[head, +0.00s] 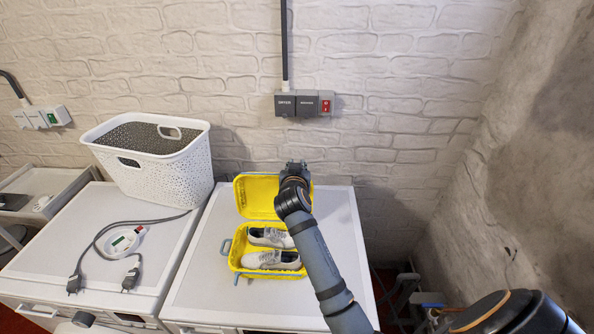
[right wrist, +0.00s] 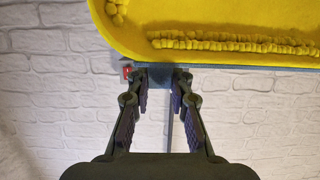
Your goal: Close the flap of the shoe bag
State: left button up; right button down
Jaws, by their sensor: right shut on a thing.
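The yellow shoe bag (head: 237,250) lies open on the right white appliance, with a pair of light grey shoes (head: 270,237) inside. Its yellow flap (head: 252,195) stands raised at the back, toward the wall. My right gripper (head: 294,168) is at the flap's upper edge, partly hidden by its own wrist. In the right wrist view the gripper (right wrist: 161,80) is shut on a grey-blue tab (right wrist: 160,77) at the edge of the flap (right wrist: 220,25). My arm covers the right side of the bag. My left gripper is not in view.
A white perforated basket (head: 165,170) stands on the left white appliance (head: 55,255), with a grey cable (head: 100,238) and a small round white item (head: 122,242) in front. Wall sockets (head: 304,103) are behind the bag. The appliance top (head: 215,290) is clear in front.

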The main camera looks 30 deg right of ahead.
pick_arm(q)
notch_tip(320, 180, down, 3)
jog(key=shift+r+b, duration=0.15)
jog(key=shift+b, duration=0.7)
pick_arm(e)
jog(key=shift+s+a+r+t+h, duration=0.15)
jog(key=shift+s+a+t, duration=0.15)
jog(key=shift+s, duration=0.15)
jog(key=shift+s+a+t+h, duration=0.15)
jog(key=shift+s+a+t, duration=0.1)
jog(key=shift+s, duration=0.2)
jog(key=c, duration=1.2)
grip_release()
jog(key=shift+o, duration=0.2)
notch_tip(320, 180, up, 10)
